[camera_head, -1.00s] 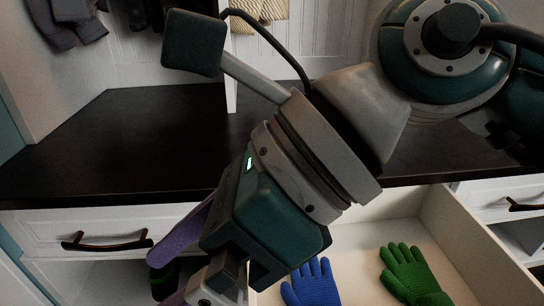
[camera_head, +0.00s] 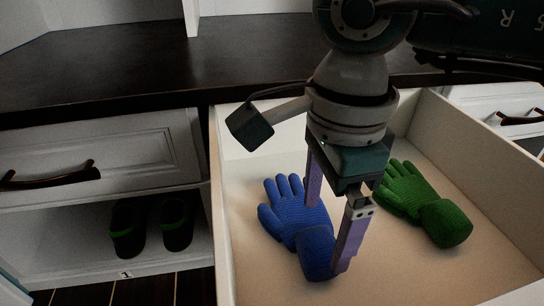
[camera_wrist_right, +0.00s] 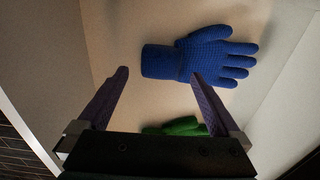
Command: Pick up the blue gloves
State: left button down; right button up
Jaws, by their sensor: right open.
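A blue glove (camera_head: 293,218) lies in the open white drawer (camera_head: 385,268), its fingers toward the back left and its cuff toward the front. Only one blue glove shape shows. My right gripper (camera_head: 327,238) is over the drawer, open and pointing down, with purple fingers on either side of the cuff area in the head view. In the right wrist view, the cuff of the blue glove (camera_wrist_right: 205,58) is just ahead of the open fingertips (camera_wrist_right: 160,73). Nothing is held. Whether a finger touches the glove I cannot tell. My left gripper is out of view.
A green glove (camera_head: 425,203) lies in the same drawer to the right; it also shows low between the fingers in the wrist view (camera_wrist_right: 178,126). The drawer walls surround the gloves. A dark countertop (camera_head: 130,95) is behind. Dark shoes (camera_head: 150,226) sit in the shelf at left.

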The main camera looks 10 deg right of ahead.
aim_at(318, 242)
jog(key=f+b, duration=0.1)
jog(key=f, duration=0.2)
jog(key=shift+a+f+b, duration=0.2)
jog(key=shift+f+b, duration=0.05)
jog(key=shift+b, duration=0.1)
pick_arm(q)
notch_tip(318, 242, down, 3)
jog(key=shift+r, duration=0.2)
pick_arm(e)
jog(key=shift+r, duration=0.1)
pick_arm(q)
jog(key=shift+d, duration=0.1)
pick_arm(e)
jog(key=shift+c, duration=0.7)
grip_shut()
